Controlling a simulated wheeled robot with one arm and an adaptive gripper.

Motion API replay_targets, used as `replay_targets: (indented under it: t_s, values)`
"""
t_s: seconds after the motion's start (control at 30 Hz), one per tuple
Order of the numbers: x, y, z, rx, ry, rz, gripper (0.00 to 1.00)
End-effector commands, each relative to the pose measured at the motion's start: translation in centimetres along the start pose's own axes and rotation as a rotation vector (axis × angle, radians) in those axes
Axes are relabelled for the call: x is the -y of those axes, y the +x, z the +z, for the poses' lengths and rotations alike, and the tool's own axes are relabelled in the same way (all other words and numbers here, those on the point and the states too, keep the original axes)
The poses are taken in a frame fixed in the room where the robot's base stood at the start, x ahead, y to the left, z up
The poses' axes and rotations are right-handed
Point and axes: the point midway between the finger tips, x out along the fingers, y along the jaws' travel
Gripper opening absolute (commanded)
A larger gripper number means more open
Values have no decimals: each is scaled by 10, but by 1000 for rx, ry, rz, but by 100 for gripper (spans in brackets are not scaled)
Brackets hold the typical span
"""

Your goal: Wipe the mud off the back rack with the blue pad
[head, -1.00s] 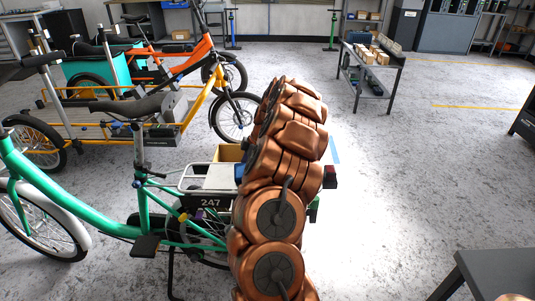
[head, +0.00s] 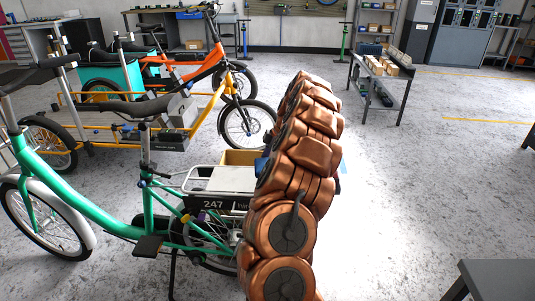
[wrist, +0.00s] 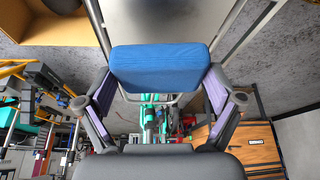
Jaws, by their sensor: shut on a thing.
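The green bike (head: 95,208) stands side-on at the left in the head view. Its back rack (head: 225,179) has a pale flat deck with a tube rail and a dark plate marked 247; my arm hides the rack's right end. My gripper (wrist: 160,82) is shut on the blue pad (wrist: 160,66), held between both fingers. A sliver of the pad (head: 261,166) shows left of my arm, by the rack deck. In the wrist view the grey deck (wrist: 160,18) lies beyond the pad. I cannot tell whether they touch. I can make out no clear mud.
A tan open box (head: 237,157) is just behind the rack. A yellow cargo bike (head: 190,125) and an orange one (head: 205,68) stand behind. A grey table (head: 497,278) is at the front right.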

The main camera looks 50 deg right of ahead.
Motion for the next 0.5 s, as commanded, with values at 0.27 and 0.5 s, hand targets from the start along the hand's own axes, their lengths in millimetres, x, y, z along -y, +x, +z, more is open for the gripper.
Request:
replay_targets:
  t_s: [0.27,0.5]
  values:
    - [-1,-24,-14,1,-6,2,60]
    - [1,-37,-23,0,-10,-4,60]
